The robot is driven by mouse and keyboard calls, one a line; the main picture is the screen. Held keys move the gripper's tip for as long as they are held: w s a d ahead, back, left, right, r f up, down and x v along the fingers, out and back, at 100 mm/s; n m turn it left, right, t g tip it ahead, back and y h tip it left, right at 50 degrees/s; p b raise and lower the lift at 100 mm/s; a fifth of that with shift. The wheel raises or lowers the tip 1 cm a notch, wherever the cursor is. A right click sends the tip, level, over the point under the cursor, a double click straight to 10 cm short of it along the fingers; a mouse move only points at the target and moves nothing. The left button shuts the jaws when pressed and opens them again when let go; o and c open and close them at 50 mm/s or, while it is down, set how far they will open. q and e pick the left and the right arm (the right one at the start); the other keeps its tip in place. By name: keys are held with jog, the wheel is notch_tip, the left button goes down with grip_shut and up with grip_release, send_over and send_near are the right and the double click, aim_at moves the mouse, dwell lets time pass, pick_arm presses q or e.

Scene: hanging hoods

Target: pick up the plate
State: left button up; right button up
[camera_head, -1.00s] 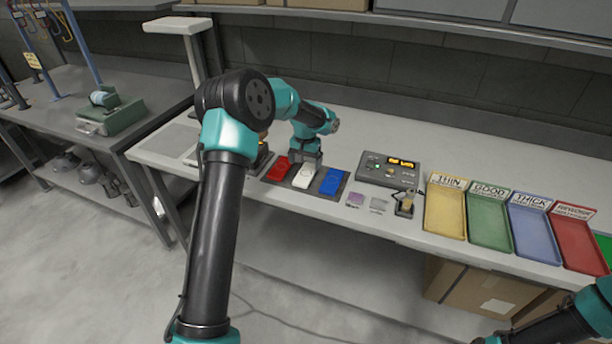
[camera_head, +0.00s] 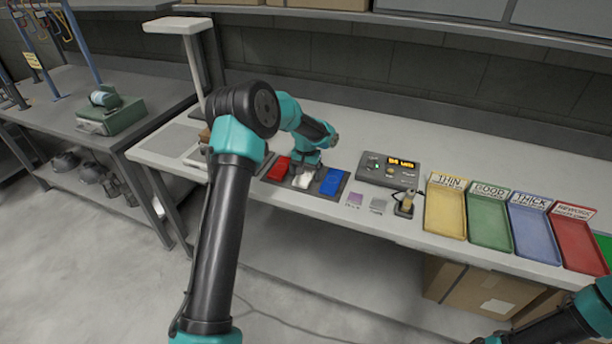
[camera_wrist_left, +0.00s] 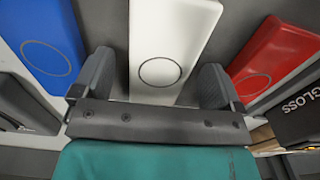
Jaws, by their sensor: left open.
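A white plate (camera_head: 303,181) lies between a red plate (camera_head: 278,168) and a blue plate (camera_head: 331,181) on a dark holder on the bench. My left gripper (camera_head: 306,172) is right over the white plate and partly hides it in the head view. In the left wrist view my left gripper (camera_wrist_left: 155,80) is open, with one finger on each side of the white plate (camera_wrist_left: 168,35). The blue plate (camera_wrist_left: 38,35) and red plate (camera_wrist_left: 275,60) lie outside the fingers. I cannot tell whether the fingers touch the white plate. My right gripper is out of view.
A grey gauge box (camera_head: 388,169) with a lit display stands right of the holder. Labelled yellow (camera_head: 445,212), green (camera_head: 489,220), blue (camera_head: 534,232) and red (camera_head: 577,243) trays stand further right. A black block marked GLOSS (camera_wrist_left: 300,110) is close to the gripper.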

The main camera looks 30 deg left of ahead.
pick_arm(q)
jog(key=shift+c, duration=0.4)
jog(key=c, duration=1)
jog(key=shift+r, duration=0.1)
jog(key=shift+r, duration=1.25)
jog(key=s+d, duration=0.2)
jog(key=s, duration=0.2)
jog(key=s+d+r, duration=0.1)
jog(key=s+d, duration=0.2)
jog(key=s, duration=0.2)
jog(key=s+d+r, duration=0.1)
jog(key=s+d, duration=0.2)
jog(key=s, duration=0.1)
jog(key=shift+s+d+r, duration=0.2)
jog(key=shift+s, duration=0.15)
